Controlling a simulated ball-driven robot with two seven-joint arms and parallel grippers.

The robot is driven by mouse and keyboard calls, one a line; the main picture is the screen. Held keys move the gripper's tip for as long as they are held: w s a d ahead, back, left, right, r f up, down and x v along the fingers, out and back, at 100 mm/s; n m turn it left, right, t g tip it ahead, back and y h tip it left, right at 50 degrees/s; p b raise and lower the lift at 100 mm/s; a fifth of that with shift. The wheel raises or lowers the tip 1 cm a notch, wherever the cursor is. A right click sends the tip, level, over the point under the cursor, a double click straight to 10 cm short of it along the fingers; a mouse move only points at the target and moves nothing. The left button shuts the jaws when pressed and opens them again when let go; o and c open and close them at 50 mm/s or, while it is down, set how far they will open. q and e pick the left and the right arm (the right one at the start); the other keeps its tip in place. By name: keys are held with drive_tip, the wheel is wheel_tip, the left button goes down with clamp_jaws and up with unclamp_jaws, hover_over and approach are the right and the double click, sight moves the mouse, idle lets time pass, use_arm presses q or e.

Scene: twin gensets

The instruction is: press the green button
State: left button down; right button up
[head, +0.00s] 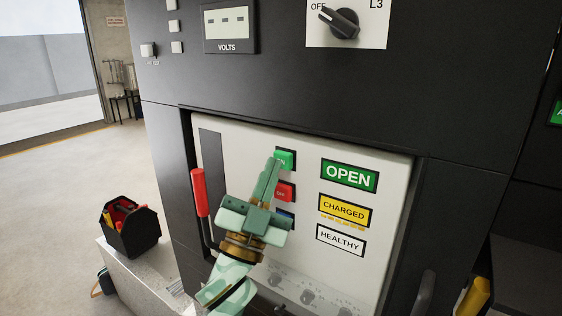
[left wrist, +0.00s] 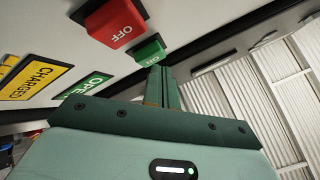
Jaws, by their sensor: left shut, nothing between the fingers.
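The green button (head: 286,158) is on the pale breaker panel (head: 232,140), above the red OFF button (head: 285,192). My left gripper (head: 272,162) is shut and empty, its fingertips overlapping the green button's left part in the head view. In the left wrist view the green button (left wrist: 150,50) is just beyond the fingertips (left wrist: 160,70), with the red button (left wrist: 115,22) beside it. I cannot tell whether the fingertips touch the green button. My right gripper is not in view.
Right of the buttons are the OPEN (head: 349,175), CHARGED (head: 345,211) and HEALTHY (head: 340,240) labels. A red handle (head: 199,192) stands at the panel's left. A black tool box (head: 130,230) sits on a ledge at left. Open floor lies further left.

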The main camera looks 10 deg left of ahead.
use_arm(q)
drive_tip(key=shift+w, duration=0.15)
idle(0.4)
drive_tip(key=shift+w+d, duration=0.15)
drive_tip(key=shift+w, duration=0.15)
idle(0.4)
drive_tip(key=shift+s, duration=0.1)
drive_tip(key=shift+s+a, duration=0.3)
drive_tip(key=shift+s, duration=0.4)
drive_tip(key=shift+s+a+p, duration=0.3)
drive_tip(key=shift+s, duration=0.5)
drive_tip(key=shift+s+a+p, duration=0.25)
drive_tip(key=shift+s+p, duration=0.05)
drive_tip(key=shift+s, duration=0.45)
drive_tip(key=shift+s+a+p, duration=0.3)
drive_tip(key=shift+s, duration=0.5)
